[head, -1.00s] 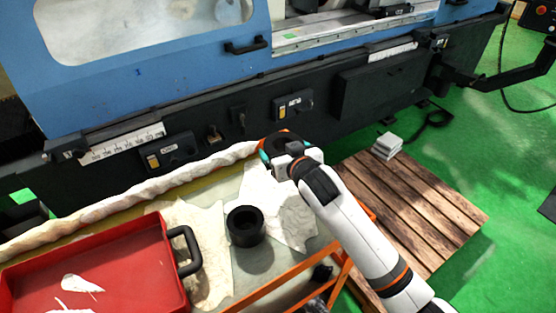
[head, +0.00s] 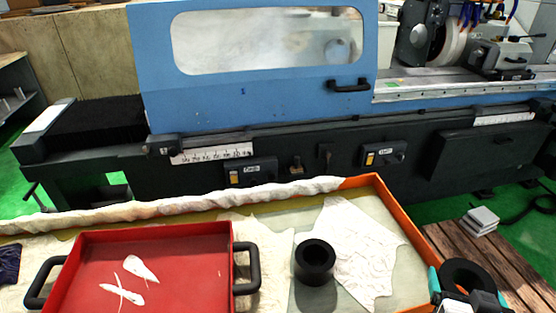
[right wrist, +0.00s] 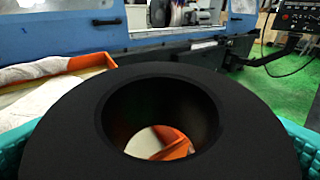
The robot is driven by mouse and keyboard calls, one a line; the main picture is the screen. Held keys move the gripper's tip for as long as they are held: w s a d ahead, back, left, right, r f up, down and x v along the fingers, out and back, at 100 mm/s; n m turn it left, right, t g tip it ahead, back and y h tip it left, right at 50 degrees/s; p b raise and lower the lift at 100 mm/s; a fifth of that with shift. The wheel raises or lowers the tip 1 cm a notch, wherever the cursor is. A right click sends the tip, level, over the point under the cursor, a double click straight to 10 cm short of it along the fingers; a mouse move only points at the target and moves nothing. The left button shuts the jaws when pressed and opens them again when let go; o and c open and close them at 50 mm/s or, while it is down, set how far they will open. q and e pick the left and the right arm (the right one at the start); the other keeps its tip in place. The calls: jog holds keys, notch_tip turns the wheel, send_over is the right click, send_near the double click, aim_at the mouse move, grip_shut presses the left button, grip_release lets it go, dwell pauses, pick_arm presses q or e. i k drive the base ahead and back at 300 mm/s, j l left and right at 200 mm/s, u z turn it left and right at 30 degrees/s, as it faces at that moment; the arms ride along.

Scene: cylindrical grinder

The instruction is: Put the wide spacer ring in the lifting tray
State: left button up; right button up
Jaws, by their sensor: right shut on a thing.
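A thick, wide black spacer ring (head: 449,270) is held between the teal fingertips of my right gripper (head: 468,285), at the lower right of the head view. In the right wrist view the ring (right wrist: 70,120) fills most of the picture, with a teal fingertip on each side and its bore open. The red lifting tray (head: 205,248) with black handles is at the lower left of the head view, well left of the gripper. White scraps lie in it. Its near side is cut off. My left gripper is out of view.
A taller black ring (head: 315,263) stands on the bench between tray and gripper, by a white crumpled sheet (head: 362,250). An orange edge (head: 395,215) borders the bench, with a rolled cloth (head: 170,207) along its back. A blue grinder (head: 270,95) stands behind.

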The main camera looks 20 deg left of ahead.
aim_at(167, 269)
jog(key=k+j, duration=0.1)
jog(key=k, duration=0.35)
jog(key=k+j, duration=0.15)
jog(key=k, duration=0.3)
jog(key=j, duration=0.75)
jog(key=k+j, duration=0.1)
jog(key=j, duration=0.6)
jog(key=i+j, duration=0.15)
jog(key=j, duration=0.15)
